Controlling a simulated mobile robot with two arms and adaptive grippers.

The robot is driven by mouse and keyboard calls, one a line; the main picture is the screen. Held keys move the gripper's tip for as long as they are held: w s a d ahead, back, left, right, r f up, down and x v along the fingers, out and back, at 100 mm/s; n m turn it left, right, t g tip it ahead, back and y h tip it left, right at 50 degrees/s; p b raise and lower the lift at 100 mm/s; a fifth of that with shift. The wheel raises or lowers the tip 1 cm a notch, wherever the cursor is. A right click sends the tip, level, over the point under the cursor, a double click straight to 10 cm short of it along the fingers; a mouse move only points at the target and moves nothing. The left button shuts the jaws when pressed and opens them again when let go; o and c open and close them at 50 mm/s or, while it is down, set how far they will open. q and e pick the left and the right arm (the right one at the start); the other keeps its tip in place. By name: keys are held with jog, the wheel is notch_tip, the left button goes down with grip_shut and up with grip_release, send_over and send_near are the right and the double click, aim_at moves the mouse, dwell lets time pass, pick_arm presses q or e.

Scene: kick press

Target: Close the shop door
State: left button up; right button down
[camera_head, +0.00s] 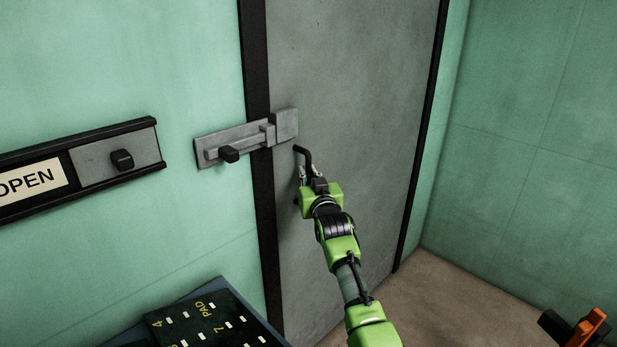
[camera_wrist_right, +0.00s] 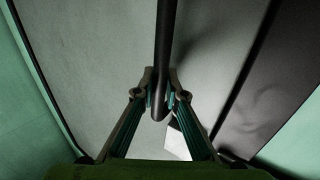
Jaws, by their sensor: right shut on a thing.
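The shop door (camera_head: 350,70) is a grey panel between black frame strips. It looks flush with the frame, though I cannot tell whether it is fully shut. A black bent handle (camera_head: 303,152) stands out from the door near its left edge. My right gripper (camera_head: 311,174) is shut on the handle's lower part. In the right wrist view the dark handle bar (camera_wrist_right: 166,40) runs down between the two fingertips (camera_wrist_right: 160,97). A grey slide bolt (camera_head: 228,144) with a black knob is on the green wall left of the door. My left gripper is not in view.
An OPEN sign (camera_head: 32,182) in a black rail with a sliding knob is on the left wall. A dark panel (camera_head: 205,322) with yellow lettering is at the bottom left. An orange and black object (camera_head: 588,330) is at the lower right corner.

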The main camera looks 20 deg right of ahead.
jog(key=shift+f, duration=0.25)
jog(key=c, duration=2.2)
grip_release()
jog(key=shift+s+d+r, duration=0.1)
jog(key=shift+s+d, duration=0.05)
jog(key=shift+s, duration=0.1)
jog(key=shift+c, duration=0.2)
jog(key=shift+o, duration=0.8)
jog(key=shift+s+d+r, duration=0.25)
jog(key=shift+s+d, duration=0.1)
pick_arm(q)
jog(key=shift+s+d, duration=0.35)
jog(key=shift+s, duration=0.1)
pick_arm(e)
jog(key=s, duration=1.1)
jog(key=shift+s+a, duration=0.35)
jog(key=shift+s, duration=0.05)
jog(key=shift+f, duration=0.15)
